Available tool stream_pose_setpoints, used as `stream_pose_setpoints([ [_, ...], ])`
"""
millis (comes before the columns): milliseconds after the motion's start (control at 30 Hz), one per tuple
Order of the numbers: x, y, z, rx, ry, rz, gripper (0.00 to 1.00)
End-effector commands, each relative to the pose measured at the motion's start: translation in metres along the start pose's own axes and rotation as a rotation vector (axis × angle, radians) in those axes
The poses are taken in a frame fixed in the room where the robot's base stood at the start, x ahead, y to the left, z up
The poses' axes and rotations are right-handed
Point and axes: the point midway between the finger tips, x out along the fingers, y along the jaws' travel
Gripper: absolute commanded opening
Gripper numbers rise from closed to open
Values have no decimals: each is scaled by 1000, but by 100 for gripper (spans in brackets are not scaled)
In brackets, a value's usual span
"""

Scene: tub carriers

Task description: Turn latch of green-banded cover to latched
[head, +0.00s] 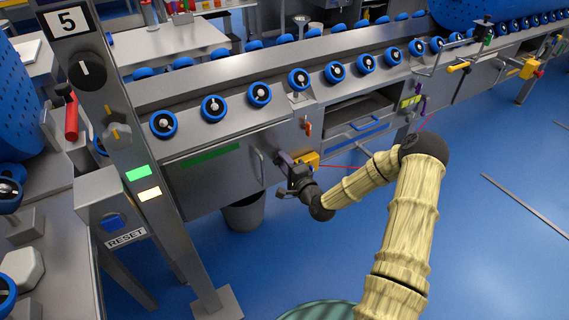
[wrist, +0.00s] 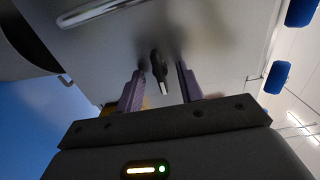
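The cover (head: 222,182) is a grey metal panel on the front of the conveyor, with a green band (head: 210,155) along its upper part. My gripper (head: 283,160) is at the right end of this cover, near its bar handle (head: 259,166). In the wrist view my gripper (wrist: 161,70) has its two purple fingers apart. A small dark latch lever (wrist: 158,68) with a pale tip shows between them, with visible gaps on both sides. In the head view the latch is hidden by my gripper, and its exact setting cannot be told.
A yellow box (head: 307,161) and an orange lever (head: 308,127) are on the panel close to my gripper. A grey bin (head: 243,212) stands on the floor below. A post with dials (head: 87,72) stands at left. The blue floor (head: 490,240) at right is mostly clear.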

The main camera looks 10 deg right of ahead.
Motion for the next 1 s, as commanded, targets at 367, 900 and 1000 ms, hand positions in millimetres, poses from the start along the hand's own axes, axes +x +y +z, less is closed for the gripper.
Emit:
stream_pose_setpoints([
  [367,-26,-1,-1,2,2,3,37],
  [900,-133,-1,-1,2,3,3,37],
  [1000,-152,-1,0,3,4,2,37],
])
